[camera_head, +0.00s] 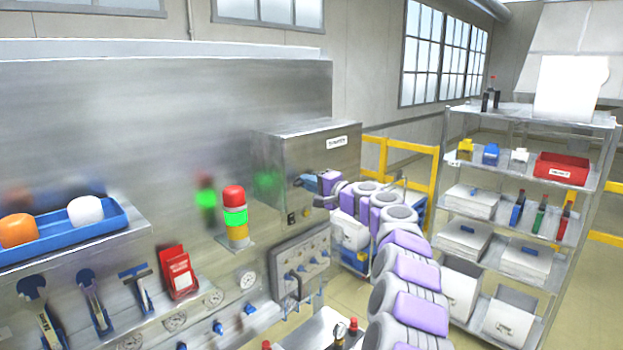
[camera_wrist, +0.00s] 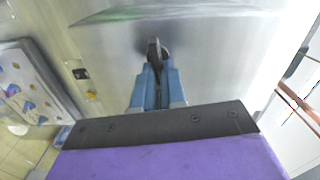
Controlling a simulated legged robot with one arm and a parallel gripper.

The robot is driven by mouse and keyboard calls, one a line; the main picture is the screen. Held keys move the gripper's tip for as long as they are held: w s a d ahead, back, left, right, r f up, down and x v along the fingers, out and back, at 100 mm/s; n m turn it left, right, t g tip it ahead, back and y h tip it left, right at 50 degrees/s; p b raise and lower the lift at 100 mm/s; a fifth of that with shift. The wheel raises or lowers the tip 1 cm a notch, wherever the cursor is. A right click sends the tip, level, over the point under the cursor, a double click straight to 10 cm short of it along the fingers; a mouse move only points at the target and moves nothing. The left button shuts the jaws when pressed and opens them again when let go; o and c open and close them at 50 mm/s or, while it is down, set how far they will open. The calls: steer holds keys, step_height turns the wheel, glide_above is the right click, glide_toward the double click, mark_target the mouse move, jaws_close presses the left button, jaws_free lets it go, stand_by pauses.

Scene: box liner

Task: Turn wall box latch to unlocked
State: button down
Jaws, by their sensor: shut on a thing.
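The wall box (camera_head: 308,160) is a grey metal box with a small white label, mounted on the large metal panel. Its latch (camera_wrist: 154,48) is a small dark metal handle on the box face in the wrist view. My gripper (camera_wrist: 156,75) has blue fingers closed around the latch's near end. Whether the latch is turned to locked or unlocked I cannot tell.
A signal light (camera_head: 235,215) with red, green and yellow bands stands left of the box. A panel of blue knobs (camera_head: 303,262) is below it. A metal shelf rack (camera_head: 570,215) with bins and bottles stands right. Yellow railings (camera_head: 410,146) are behind my arm.

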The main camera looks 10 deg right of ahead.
steer(key=shift+a+m+p, duration=0.15)
steer(key=shift+m+p, duration=0.15)
steer(key=shift+m, duration=0.3)
steer(key=c, duration=1.2)
jaws_free()
steer(key=shift+f, duration=0.15)
steer(key=shift+w+a+f, duration=0.1)
steer(key=shift+w+a, duration=0.05)
steer(key=shift+w, duration=0.1)
steer(key=shift+s, duration=0.1)
